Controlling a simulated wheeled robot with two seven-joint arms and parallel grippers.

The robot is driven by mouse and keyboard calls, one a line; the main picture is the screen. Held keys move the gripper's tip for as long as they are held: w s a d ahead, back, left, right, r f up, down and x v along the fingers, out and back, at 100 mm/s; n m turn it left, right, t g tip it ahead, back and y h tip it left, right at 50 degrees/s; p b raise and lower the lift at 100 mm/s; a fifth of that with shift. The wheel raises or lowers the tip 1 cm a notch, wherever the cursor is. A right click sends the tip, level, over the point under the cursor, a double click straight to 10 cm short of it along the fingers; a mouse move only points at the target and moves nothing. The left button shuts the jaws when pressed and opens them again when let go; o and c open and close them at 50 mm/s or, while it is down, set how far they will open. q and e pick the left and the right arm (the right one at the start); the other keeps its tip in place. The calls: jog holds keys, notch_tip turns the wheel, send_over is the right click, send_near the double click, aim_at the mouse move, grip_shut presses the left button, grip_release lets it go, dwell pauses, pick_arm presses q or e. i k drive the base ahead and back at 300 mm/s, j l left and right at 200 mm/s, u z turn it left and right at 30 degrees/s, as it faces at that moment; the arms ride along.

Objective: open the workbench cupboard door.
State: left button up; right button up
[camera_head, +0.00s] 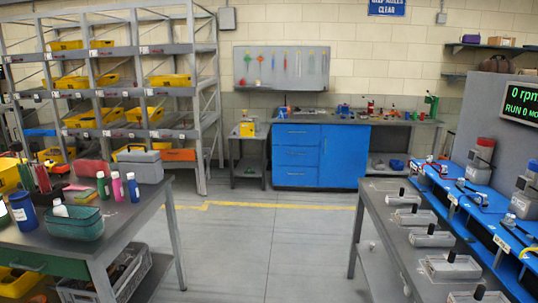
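The workbench (395,121) stands against the far brick wall, beyond the open floor. Its blue cupboard door (342,158) is to the right of a stack of blue drawers (296,156). The door looks shut, flush with the front; its handle is too small to make out. Neither of my grippers shows in the head view.
A table (172,215) with bottles, a basket and a toolbox stands at the left front. Shelving (203,100) with yellow bins is at the back left. Grey floor (265,245) between them is clear.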

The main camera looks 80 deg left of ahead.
aim_at(344, 150)
jog(key=u, duration=2.15)
jog(key=i+j+u, duration=0.15)
jog(key=i, duration=0.15)
jog(key=i+j+u, duration=0.15)
jog(key=i, duration=0.9)
jog(key=i+j+u, duration=0.15)
jog(key=i, duration=3.45)
jog(key=i+z, duration=0.5)
jog(key=i, duration=0.25)
jog(key=i+j+z, duration=0.15)
jog(key=i+z, duration=0.3)
jog(key=i, duration=0.25)
jog(key=i+l, duration=0.2)
jog(key=i, duration=0.15)
jog(key=i+l, duration=0.2)
jog(key=i, duration=0.15)
jog(key=i+l+z, duration=0.1)
jog(key=i, duration=0.25)
jog(key=l, duration=0.1)
